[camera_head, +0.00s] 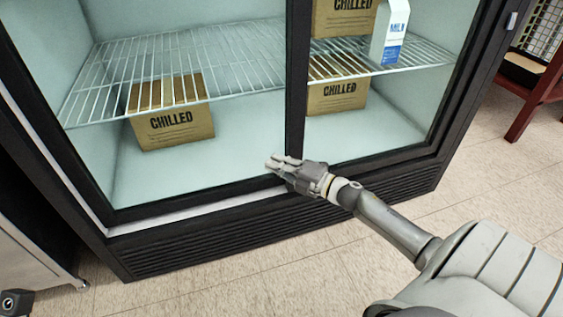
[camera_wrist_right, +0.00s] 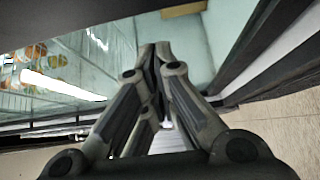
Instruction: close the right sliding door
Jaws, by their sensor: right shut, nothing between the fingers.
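The chilled cabinet has a black frame (camera_head: 215,222) and glass fronts. The right sliding door's dark upright (camera_head: 297,75) stands near the middle in the head view. I cannot tell exactly how far this door stands from its side jamb. My right gripper (camera_head: 273,163) is shut and empty, low by the foot of this upright; contact is unclear. In the right wrist view its fingertips (camera_wrist_right: 155,55) are together, between reflecting glass at left and a dark frame bar (camera_wrist_right: 262,45) at right.
A red stand (camera_head: 535,95) is at right. The tiled floor (camera_head: 480,195) in front is clear.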

